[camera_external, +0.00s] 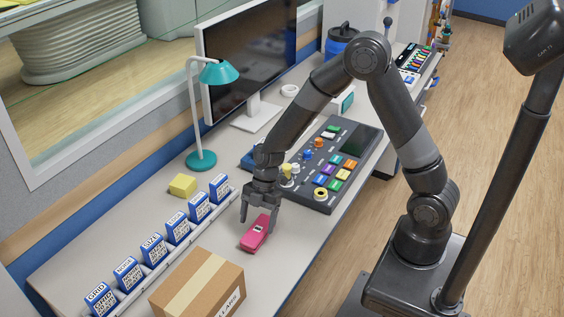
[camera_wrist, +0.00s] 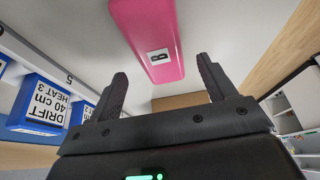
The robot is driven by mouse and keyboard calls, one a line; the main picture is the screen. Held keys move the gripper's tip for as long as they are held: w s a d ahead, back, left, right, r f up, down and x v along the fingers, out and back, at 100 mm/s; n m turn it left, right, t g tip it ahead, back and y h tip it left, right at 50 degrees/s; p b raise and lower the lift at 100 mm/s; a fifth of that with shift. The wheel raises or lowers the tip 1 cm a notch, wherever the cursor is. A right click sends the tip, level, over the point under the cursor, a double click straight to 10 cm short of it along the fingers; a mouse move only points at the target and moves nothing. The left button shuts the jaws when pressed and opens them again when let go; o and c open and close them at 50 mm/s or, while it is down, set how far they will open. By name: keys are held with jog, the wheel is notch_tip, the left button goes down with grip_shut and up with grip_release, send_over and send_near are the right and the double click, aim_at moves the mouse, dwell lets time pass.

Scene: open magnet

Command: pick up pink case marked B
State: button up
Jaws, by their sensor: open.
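The pink case (camera_external: 256,233) lies on the desk in front of the control panel. In the wrist view the pink case (camera_wrist: 148,32) shows a white label with a black B, ahead of the fingers and between their lines. My gripper (camera_external: 259,213) is over the far end of the case, fingers pointing down. In the wrist view my gripper (camera_wrist: 160,88) has its two fingers spread wide with nothing between them. I cannot tell whether a finger touches the case.
A cardboard box (camera_external: 200,284) stands near the case at the front. Several blue boxes (camera_external: 178,229) stand in a row at left. A control panel (camera_external: 335,165), a teal lamp (camera_external: 202,115) and a yellow block (camera_external: 183,185) are behind. Bare desk (camera_external: 222,226) lies left of the case.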

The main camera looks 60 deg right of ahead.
aim_at(256, 231)
jog(key=x, duration=0.4)
jog(key=shift+s+d+f, duration=0.1)
jog(key=shift+d+f, duration=0.05)
jog(key=shift+f, duration=0.05)
jog(key=c, duration=1.1)
jog(key=shift+r, duration=0.1)
